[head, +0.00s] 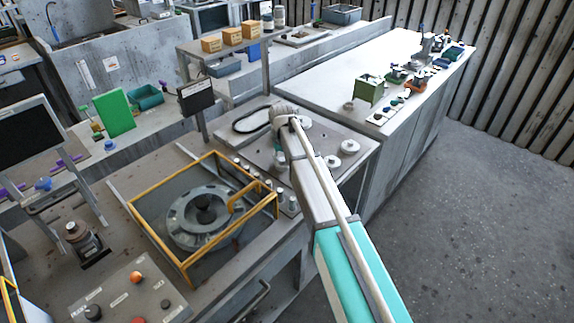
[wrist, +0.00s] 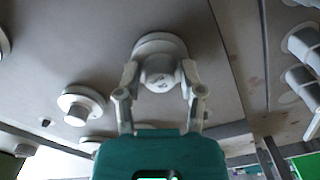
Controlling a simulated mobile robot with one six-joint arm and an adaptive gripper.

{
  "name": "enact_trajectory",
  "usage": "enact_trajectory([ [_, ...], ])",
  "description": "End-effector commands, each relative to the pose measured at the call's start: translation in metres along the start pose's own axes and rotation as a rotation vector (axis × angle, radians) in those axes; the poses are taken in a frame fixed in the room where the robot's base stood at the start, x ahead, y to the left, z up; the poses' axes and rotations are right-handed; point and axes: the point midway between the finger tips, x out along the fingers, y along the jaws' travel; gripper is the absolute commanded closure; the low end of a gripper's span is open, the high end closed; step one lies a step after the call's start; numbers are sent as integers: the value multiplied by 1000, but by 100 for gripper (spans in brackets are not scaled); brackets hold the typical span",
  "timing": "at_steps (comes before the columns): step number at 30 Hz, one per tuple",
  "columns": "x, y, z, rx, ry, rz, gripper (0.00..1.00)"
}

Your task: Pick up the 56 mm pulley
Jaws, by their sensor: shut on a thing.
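A pale grey pulley (wrist: 160,45) with a round flange and a narrower hub is between the fingers of my gripper (wrist: 160,76) in the wrist view. The fingers are shut on its hub, one on each side. No size marking is readable, and I cannot tell whether the pulley touches the plate. In the head view my gripper (head: 279,163) points down over the grey plate (head: 322,178), and the held pulley is mostly hidden there. Other pale pulleys stand apart on the plate, one to the right (head: 349,146) and one nearer the gripper (head: 332,161).
A yellow frame (head: 158,226) surrounds the round housing (head: 205,215). A shelf post (head: 266,68) stands behind.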

Motion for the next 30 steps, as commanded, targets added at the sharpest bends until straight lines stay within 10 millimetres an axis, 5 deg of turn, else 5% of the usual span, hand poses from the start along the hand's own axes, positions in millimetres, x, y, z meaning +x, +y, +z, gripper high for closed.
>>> enact_trajectory([
  [10, 0, 0, 2, 0, -4, 0, 87],
  [13, -3, 0, 2, 0, -4, 0, 100],
  [30, -24, 0, 0, 0, -1, 0, 100],
])
